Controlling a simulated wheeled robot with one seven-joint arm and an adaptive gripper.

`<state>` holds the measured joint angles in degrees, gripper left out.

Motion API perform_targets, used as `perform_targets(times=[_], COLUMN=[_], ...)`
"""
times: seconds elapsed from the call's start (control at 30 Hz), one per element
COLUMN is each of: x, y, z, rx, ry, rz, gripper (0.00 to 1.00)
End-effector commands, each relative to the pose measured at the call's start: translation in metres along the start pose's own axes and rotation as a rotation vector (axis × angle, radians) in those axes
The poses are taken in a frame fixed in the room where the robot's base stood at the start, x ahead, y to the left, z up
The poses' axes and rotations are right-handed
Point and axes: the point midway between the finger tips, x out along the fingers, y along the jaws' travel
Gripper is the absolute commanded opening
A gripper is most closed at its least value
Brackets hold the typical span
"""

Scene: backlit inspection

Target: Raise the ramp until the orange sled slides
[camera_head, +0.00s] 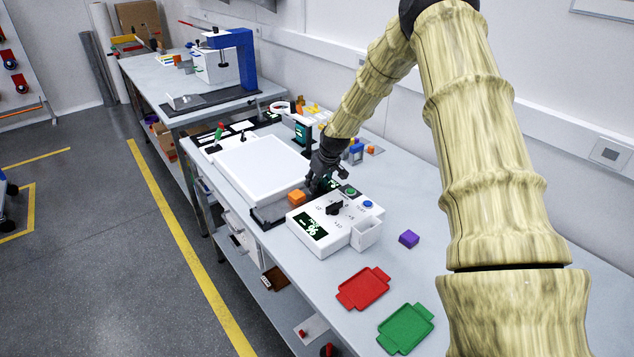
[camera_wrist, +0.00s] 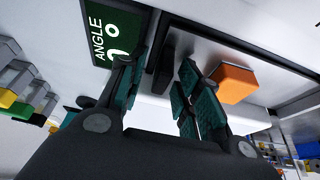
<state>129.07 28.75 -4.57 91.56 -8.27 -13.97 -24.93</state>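The orange sled (camera_head: 296,197) is a small block on the ramp (camera_head: 267,214), a low plate on a dark base. In the wrist view the sled (camera_wrist: 235,82) rests on the grey plate (camera_wrist: 215,40), right of my fingers, apart from them. My gripper (camera_head: 321,184) is low at the ramp's right side, behind the white control box. In the wrist view my gripper (camera_wrist: 162,76) is open, with teal pads. A black upright handle (camera_wrist: 165,68) appears between the fingertips, with gaps on both sides. A dark display (camera_wrist: 110,32) reads ANGLE; its number is partly hidden.
The white control box (camera_head: 318,240) has a dial, buttons and a screen. A large white panel (camera_head: 259,166) lies left of the gripper. Bench is bare around the purple block.

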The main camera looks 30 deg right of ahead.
Motion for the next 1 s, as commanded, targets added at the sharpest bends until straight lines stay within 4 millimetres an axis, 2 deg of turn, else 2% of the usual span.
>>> perform_targets(times=[0.07,0.27,0.63,1.0], x=[0.000,0.000,-0.004,-0.029], y=[0.000,0.000,-0.001,-0.008], z=[0.000,0.000,-0.003,-0.013], rx=[0.000,0.000,-0.009,-0.047], ry=[0.000,0.000,-0.001,0.000], rz=[0.000,0.000,0.015,0.105], gripper=[0.34,0.00,0.00,0.00])
